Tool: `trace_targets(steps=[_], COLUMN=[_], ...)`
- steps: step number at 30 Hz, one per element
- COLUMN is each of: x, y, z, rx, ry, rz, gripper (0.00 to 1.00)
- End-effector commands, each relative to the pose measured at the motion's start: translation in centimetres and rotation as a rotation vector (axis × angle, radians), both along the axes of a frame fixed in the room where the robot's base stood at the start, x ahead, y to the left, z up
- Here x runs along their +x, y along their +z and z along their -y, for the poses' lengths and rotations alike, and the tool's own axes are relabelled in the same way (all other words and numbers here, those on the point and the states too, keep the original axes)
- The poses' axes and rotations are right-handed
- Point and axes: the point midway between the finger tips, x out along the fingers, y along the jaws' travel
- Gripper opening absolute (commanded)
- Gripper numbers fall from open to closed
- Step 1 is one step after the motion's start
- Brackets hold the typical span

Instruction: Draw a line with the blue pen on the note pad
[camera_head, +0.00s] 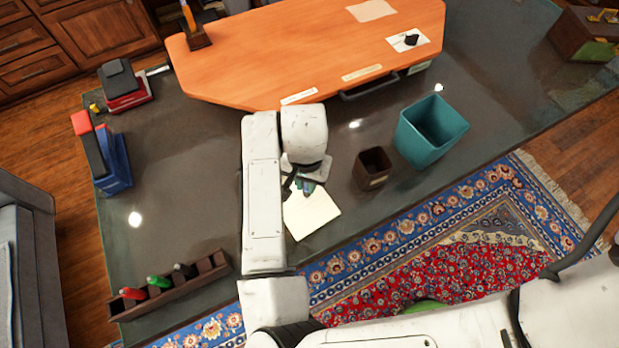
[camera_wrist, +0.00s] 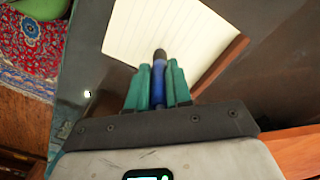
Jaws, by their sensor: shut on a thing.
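My gripper (camera_wrist: 159,74) has teal fingers that are shut on the blue pen (camera_wrist: 158,88). The pen's dark end points away from the gripper, over the lined cream note pad (camera_wrist: 165,32). I cannot tell whether the tip touches the paper. In the head view the gripper (camera_head: 305,187) is at the top edge of the note pad (camera_head: 312,216), partly hidden by my white arm. The pad lies on the dark glossy table near its front edge. No drawn line is clear on the visible part of the paper.
A brown cup (camera_head: 373,170) and a teal bin (camera_head: 432,130) stand right of the pad. A wooden pen rack (camera_head: 213,269) with red, green and black items is at the lower left. An orange raised desk top (camera_head: 300,50) lies behind. The table's middle left is clear.

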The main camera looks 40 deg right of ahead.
Motion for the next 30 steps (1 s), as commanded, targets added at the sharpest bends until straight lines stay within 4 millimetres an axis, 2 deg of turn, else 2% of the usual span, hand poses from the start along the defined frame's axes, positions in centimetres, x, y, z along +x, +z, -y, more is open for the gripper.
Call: trace_targets(steps=[30], x=[0.6], y=[0.0], z=[-2.5], rx=[0.001], ry=[0.002], rz=[0.000], gripper=[0.00])
